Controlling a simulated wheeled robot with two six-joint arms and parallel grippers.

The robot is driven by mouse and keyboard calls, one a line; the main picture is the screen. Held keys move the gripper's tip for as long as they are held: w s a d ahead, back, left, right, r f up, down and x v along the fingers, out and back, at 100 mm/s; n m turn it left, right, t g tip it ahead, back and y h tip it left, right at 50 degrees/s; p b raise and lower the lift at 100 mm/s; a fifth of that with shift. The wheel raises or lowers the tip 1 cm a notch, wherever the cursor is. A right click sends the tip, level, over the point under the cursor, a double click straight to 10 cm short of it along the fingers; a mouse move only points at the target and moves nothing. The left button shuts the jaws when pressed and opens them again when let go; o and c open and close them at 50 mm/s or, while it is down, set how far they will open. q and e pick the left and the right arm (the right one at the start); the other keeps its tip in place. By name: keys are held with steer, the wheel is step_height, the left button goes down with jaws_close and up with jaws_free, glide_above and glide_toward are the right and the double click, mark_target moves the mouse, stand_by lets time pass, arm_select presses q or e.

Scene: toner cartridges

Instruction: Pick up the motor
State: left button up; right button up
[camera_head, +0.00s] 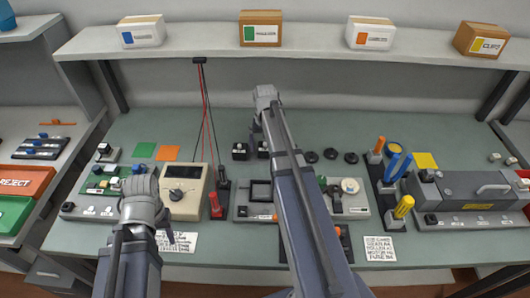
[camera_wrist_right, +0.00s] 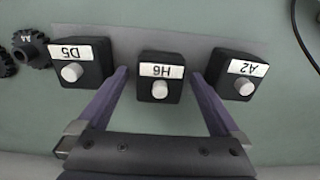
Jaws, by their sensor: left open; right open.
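Three black box-shaped motors with pale shafts stand in a row in the right wrist view: D5 (camera_wrist_right: 80,68), H6 (camera_wrist_right: 160,80) and A2 (camera_wrist_right: 235,78). My right gripper (camera_wrist_right: 160,82) is open, with H6 between its two purple fingers and D5 and A2 just outside them. In the head view two black motors (camera_head: 240,151) (camera_head: 263,149) show left of my right arm, which seems to hide the third.
Several black round parts (camera_head: 330,154) lie right of the motors. A beige meter (camera_head: 187,190) with cables stands left. A grey machine (camera_head: 465,190) and a rack of coloured rollers (camera_head: 386,180) are at the right. A shelf (camera_head: 300,47) with boxes runs along the back.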

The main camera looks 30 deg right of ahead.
mark_target(265, 143)
steer(key=c, duration=1.5)
arm_select(q)
steer(key=shift+r, duration=0.15)
arm_select(e)
steer(key=shift+o, duration=0.2)
steer(key=shift+r, duration=0.15)
step_height(265, 143, up, 10)
steer(key=p, duration=1)
arm_select(q)
step_height(265, 143, up, 10)
